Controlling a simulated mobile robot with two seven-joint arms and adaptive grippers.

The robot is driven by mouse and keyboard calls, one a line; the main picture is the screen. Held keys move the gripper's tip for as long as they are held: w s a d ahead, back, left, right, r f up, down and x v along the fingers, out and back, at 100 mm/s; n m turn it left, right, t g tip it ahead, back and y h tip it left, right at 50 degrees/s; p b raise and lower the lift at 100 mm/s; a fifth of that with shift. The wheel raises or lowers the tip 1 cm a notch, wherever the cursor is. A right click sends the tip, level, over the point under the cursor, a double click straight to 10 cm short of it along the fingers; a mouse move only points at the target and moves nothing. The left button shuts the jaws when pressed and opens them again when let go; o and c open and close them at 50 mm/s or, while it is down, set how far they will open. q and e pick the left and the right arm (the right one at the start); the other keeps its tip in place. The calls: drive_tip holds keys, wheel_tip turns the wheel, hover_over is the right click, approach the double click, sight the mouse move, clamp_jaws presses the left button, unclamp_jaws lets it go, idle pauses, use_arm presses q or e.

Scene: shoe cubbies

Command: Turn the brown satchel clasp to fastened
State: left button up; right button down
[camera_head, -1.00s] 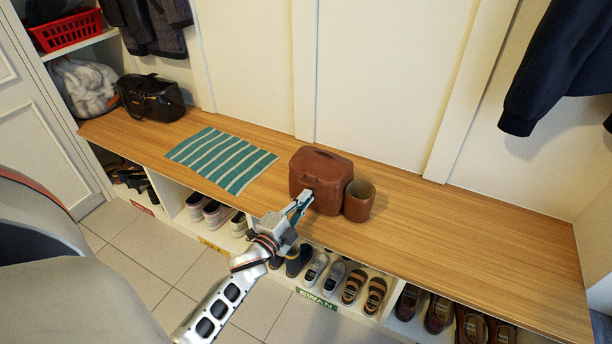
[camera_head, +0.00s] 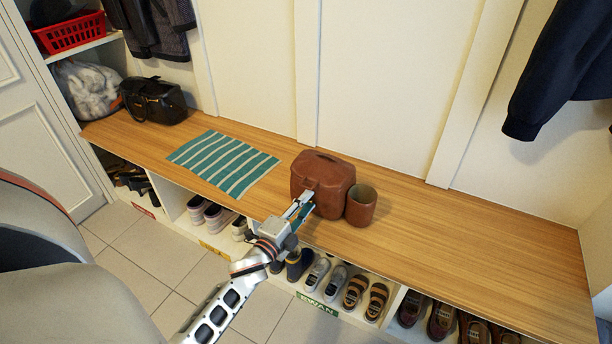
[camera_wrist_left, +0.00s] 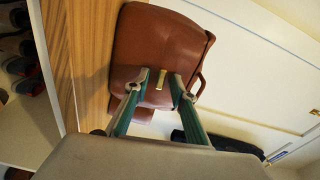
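The brown satchel (camera_head: 322,176) stands upright on the wooden bench, its front facing me. In the left wrist view the satchel (camera_wrist_left: 160,42) appears turned on its side. My left gripper (camera_head: 305,203) is at the satchel's front. In the left wrist view its two fingertips (camera_wrist_left: 162,84) are apart, one on each side of the clasp, with gaps visible. I cannot tell whether they touch the leather. My right gripper is not in view.
A striped teal mat (camera_head: 222,163) lies to the left, and a black bag (camera_head: 152,100) at the far left. The bench (camera_head: 470,245) is clear to the right. Shoes (camera_head: 340,282) fill cubbies below.

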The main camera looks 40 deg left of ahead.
use_arm(q)
drive_tip(key=s+d, duration=0.2)
drive_tip(key=s, duration=1)
idle(0.6)
